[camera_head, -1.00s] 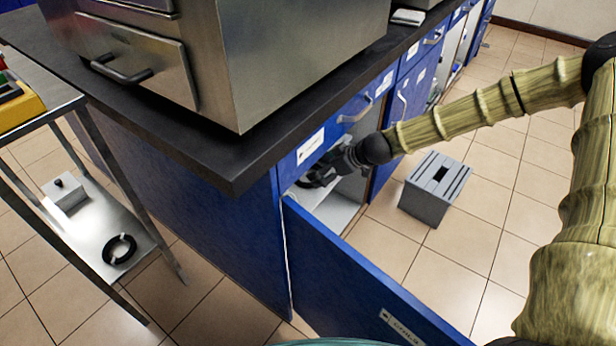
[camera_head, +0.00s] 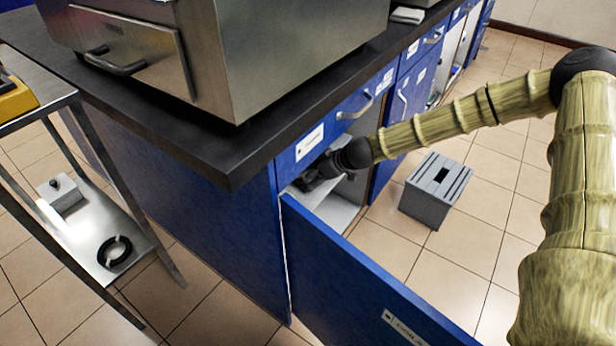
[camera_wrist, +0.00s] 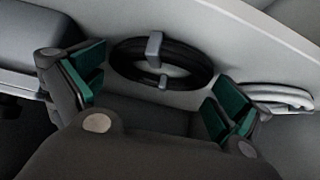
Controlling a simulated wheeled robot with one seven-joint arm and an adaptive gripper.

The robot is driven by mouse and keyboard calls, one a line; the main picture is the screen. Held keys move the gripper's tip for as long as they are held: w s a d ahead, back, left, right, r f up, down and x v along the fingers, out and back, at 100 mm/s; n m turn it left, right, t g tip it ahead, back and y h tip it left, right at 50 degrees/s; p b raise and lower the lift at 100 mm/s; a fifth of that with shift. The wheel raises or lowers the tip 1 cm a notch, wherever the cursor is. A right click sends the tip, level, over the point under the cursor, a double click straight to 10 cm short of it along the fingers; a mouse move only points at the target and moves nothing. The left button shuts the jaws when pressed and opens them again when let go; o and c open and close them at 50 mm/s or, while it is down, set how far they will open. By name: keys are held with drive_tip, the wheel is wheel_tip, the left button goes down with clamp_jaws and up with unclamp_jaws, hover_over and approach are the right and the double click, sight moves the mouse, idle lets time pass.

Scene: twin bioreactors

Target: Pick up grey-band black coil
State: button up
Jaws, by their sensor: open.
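The grey-band black coil (camera_wrist: 186,72) shows in the wrist view, lying on a pale shelf, with a grey band (camera_wrist: 155,46) across it. My gripper (camera_wrist: 158,98) is open, with its green-padded fingers apart to the left and right of the coil's near side. The coil looks to be a little beyond the fingertips, and nothing is held. In the head view my gripper (camera_head: 316,176) reaches into the open blue cabinet (camera_head: 335,207), and the coil inside cannot be made out there.
A white coil (camera_wrist: 280,97) lies right of the black coil. The open cabinet door (camera_head: 360,275) stands in front. Another black coil (camera_head: 115,252) lies on the steel cart's lower shelf (camera_head: 95,225).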

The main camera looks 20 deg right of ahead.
drive_tip(key=c, duration=0.8)
drive_tip(key=shift+o, duration=0.2)
drive_tip(key=shift+r, duration=0.1)
